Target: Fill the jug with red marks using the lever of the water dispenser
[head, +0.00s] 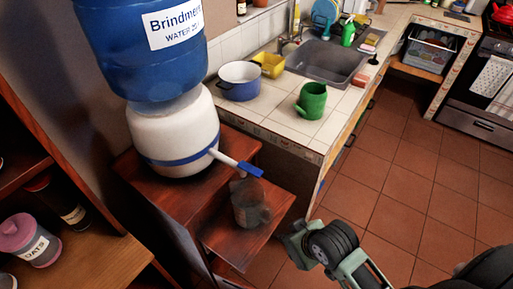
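The water dispenser has a blue bottle (145,50) on a white base (172,137), on a reddish-brown wooden stand. Its white lever with a blue tip (250,170) points out to the right. A dark see-through jug (249,206) stands upright on the lower wooden shelf, below the lever; I cannot make out red marks on it. My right gripper (318,243) is at the lower middle, right of the jug and apart from it. Its finger opening is not clear from this angle. My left gripper is not in view.
A green jug (311,102), a blue-white pot (240,81) and a yellow container (268,64) stand on the tiled counter (277,111) beside the sink (327,62). A shelf with jars (38,243) is at the lower left. The tiled floor (400,190) is clear.

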